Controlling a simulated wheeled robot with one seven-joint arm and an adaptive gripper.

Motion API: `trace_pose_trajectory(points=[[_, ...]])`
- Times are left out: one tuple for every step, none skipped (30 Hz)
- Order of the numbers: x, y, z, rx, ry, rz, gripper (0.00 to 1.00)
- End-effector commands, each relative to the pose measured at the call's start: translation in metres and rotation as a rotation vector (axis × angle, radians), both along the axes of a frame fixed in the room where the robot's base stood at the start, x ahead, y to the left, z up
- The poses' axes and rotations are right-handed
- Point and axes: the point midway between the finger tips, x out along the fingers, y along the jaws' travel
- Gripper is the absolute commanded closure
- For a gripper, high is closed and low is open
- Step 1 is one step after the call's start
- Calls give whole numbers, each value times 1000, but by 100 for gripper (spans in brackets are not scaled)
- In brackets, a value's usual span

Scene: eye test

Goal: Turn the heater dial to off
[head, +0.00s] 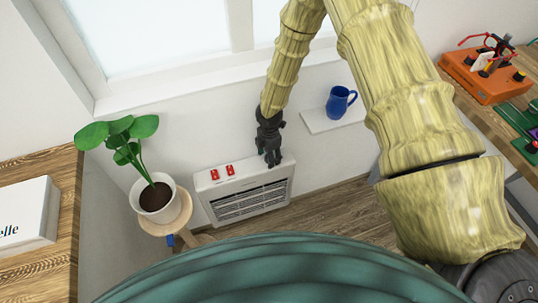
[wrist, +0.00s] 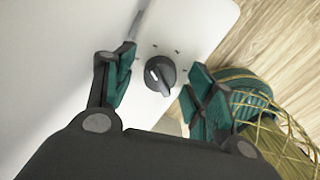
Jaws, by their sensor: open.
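The white heater (head: 245,187) stands low against the wall under the window, with a dark grille on its front. In the wrist view the dark round dial (wrist: 160,74) sits on the heater's white top (wrist: 70,60), with a pale pointer mark and small tick marks around it. My gripper (head: 270,160) is at the right part of the heater's top and hides the dial in the head view. In the wrist view my gripper (wrist: 158,88) is open, with one teal-padded finger on each side of the dial. I cannot tell whether either finger touches it.
Two red switches (head: 222,172) are on the heater's top left. A potted plant (head: 157,197) on a round wooden stool (head: 180,222) stands left of the heater. A blue mug (head: 338,104) sits on a white wall shelf (head: 318,123) to the right. Wooden tables flank both sides.

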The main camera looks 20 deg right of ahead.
Motion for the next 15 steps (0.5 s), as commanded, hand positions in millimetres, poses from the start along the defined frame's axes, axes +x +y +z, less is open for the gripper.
trace_pose_trajectory(points=[[0, 0, 0, 0, 0, 0, 45], [0, 0, 0, 0, 0, 0, 45], [0, 0, 1, 0, 0, 0, 45], [0, 0, 2, 0, 0, 0, 45], [0, 0, 4, 0, -1, 0, 45], [1, 0, 7, 0, -1, -1, 45], [1, 0, 10, 1, -2, -1, 45], [1, 0, 13, 1, -2, -2, 45], [1, 0, 18, 2, -3, -2, 45], [1, 0, 22, 2, -3, -3, 45], [1, 0, 26, 2, -3, -3, 45], [1, 0, 33, 1, -2, -2, 45], [1, -1, 38, 1, -2, -2, 45], [1, -1, 43, 1, -2, -2, 45], [1, 0, 50, 1, -3, -1, 45]])
